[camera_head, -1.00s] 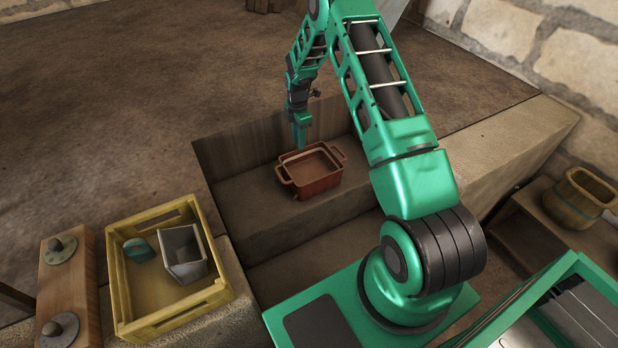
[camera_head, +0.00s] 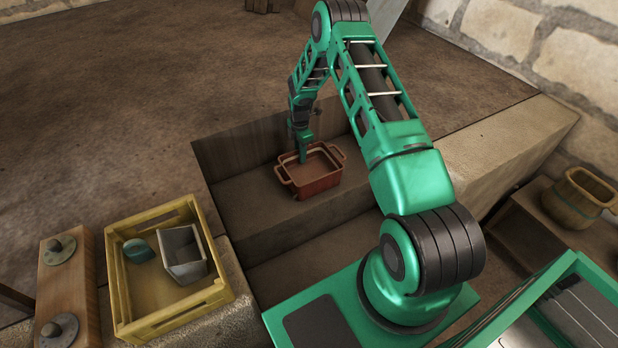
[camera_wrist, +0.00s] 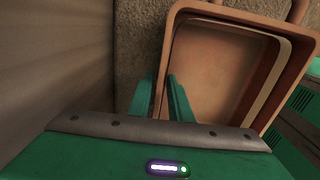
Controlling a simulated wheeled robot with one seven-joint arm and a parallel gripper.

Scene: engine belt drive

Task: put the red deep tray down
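The red deep tray (camera_head: 313,183) sits upright on the step of the recess, with a handle at each end. It appears to rest on the step. In the wrist view the tray (camera_wrist: 215,70) fills the upper right and its brown inside is empty. My gripper (camera_head: 304,160) points down at the tray's rear left side. In the wrist view my gripper (camera_wrist: 163,82) has its two fingers close together at the tray's near-left wall, one on the outer side and one on the inner side. A narrow gap shows between them. Whether they press on the wall is unclear.
The recess's wooden back wall (camera_head: 235,152) stands close behind the tray. A yellow crate (camera_head: 127,318) at the lower left holds a grey bin (camera_head: 183,254) and a small teal item (camera_head: 139,250). A wooden pot (camera_head: 578,198) stands at the right. The step left of the tray is clear.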

